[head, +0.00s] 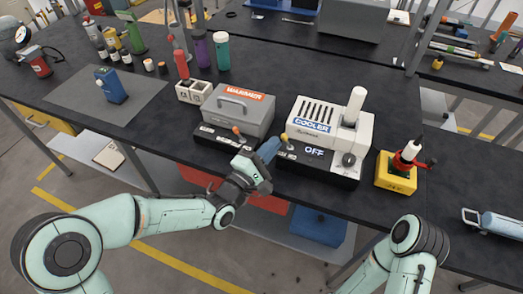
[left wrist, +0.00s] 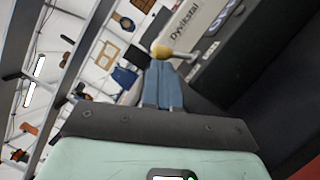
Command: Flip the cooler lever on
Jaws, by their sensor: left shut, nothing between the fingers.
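The cooler (head: 336,128) is a white unit with a slotted top and a blue "COOLER" label, standing on a black base that reads "OFF". Its lever (head: 285,138) has a yellow knob at the left front of the base. The lever knob (left wrist: 160,50) and its metal stem show large in the left wrist view. My left gripper (head: 270,149) is shut and empty, with its blue fingertips (left wrist: 163,68) right at the knob. I cannot tell whether they touch it. My right arm shows at lower right, but its gripper is out of view.
The grey warmer (head: 237,108) with its orange-knobbed lever stands left of the cooler. A yellow block with a red device (head: 397,175) stands on the right. A blue-grey cylinder (head: 492,222) lies near the right front edge. The bench (head: 290,78) behind the cooler is clear.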

